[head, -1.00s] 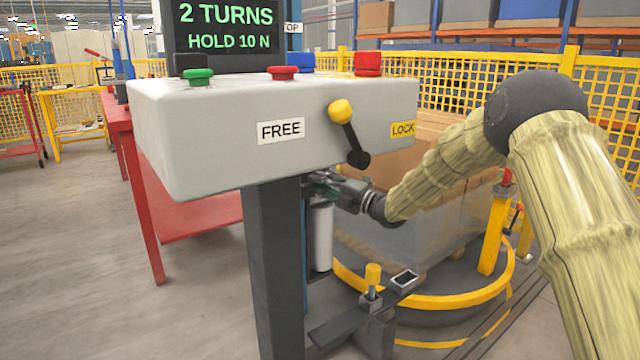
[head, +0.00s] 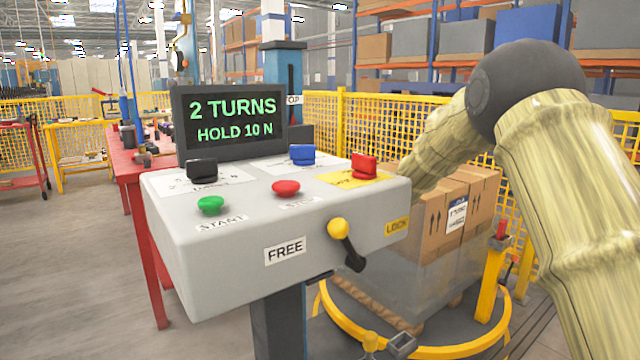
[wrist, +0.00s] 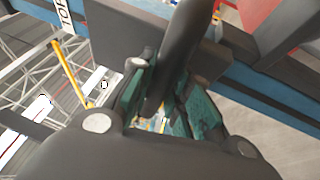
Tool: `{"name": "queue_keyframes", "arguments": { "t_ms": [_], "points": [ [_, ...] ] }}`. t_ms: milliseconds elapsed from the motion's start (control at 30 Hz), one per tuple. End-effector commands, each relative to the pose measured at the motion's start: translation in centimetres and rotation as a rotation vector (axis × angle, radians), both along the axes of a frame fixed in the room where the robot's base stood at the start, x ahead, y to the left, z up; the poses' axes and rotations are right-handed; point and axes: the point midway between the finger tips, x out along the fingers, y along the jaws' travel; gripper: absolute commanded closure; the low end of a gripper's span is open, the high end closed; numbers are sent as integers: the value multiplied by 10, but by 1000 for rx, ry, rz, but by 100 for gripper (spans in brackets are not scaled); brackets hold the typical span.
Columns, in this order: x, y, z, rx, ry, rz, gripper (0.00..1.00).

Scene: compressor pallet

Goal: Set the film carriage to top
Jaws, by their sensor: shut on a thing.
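The blue mast (head: 285,58) stands behind the control box, with a TOP label (head: 294,99) on it. A dark grey block (head: 300,138), which looks like the film carriage, sits just below that label, partly hidden by the screen. In the wrist view the dark block (wrist: 115,42) lies against the mast (wrist: 270,98) near the label (wrist: 63,12). My gripper (wrist: 165,112) is shut on a dark rounded handle (wrist: 183,45), with a green-padded finger on each side. In the head view my gripper is hidden behind the control box. The film roll is not visible.
The control box (head: 230,280) has several buttons and knobs, a FREE/LOCK lever (head: 345,243) at FREE, and a screen (head: 232,120) reading "2 TURNS HOLD 10 N". Wrapped cartons (head: 440,215) stand inside a yellow ring (head: 440,352) at right. A red table (head: 122,165) is at left.

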Motion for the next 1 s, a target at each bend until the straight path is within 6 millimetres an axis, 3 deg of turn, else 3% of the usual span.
{"name": "queue_keyframes", "arguments": {
  "t_ms": [33, 200, 633, 667, 767, 1000],
  "points": [
    [0, 0, 12, 0, -2, -1, 100],
    [0, -1, 23, 0, -2, -1, 100],
    [0, -1, 25, 0, 0, -1, 100],
    [0, -1, 25, 0, 0, -1, 80],
    [0, -1, 25, 0, 0, -1, 62],
    [0, 0, 24, 0, 1, 0, 59]
  ]
}}
